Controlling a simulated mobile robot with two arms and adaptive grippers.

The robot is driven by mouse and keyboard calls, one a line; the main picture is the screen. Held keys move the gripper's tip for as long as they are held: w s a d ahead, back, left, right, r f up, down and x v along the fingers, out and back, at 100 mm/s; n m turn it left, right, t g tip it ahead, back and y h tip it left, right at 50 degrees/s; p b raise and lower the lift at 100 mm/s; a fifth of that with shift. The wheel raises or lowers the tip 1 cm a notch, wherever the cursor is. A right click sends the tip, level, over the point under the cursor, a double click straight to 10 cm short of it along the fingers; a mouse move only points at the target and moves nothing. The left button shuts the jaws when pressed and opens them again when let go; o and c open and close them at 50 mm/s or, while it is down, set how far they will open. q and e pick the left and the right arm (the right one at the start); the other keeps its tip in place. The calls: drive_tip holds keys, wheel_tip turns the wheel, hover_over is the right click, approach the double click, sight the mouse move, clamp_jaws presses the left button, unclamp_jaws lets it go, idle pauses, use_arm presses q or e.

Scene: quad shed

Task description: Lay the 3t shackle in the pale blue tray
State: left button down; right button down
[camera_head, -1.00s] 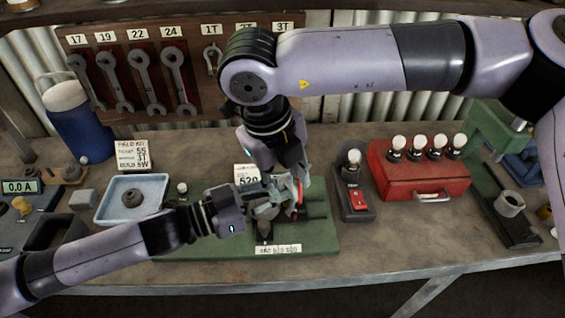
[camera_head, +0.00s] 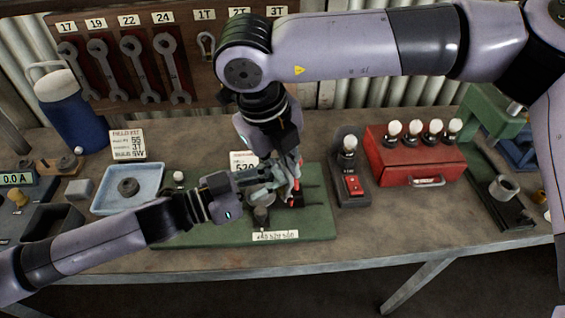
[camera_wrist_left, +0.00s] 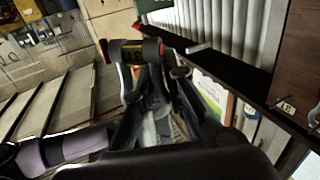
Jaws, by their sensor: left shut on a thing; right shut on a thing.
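The 3t shackle (camera_wrist_left: 138,62), with a yellow label and red ends, shows in the left wrist view between my left gripper's fingers (camera_wrist_left: 160,115). In the head view my left gripper (camera_head: 270,178) and my right gripper (camera_head: 290,165) meet over the green board. Both are shut on the shackle, which is mostly hidden there; a red bit (camera_head: 296,187) shows among the fingers. The pale blue tray (camera_head: 147,195) is on the bench to the left, apart from both grippers.
The green board (camera_head: 315,222) lies below the grippers, with dark parts on it. A blue jug (camera_head: 72,115) and a card (camera_head: 127,145) stand behind the tray. A red box with bulbs (camera_head: 400,165) stands to the right. Wrenches (camera_head: 132,65) hang at the back.

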use_arm(q)
drive_tip(key=c, duration=1.6)
unclamp_jaws()
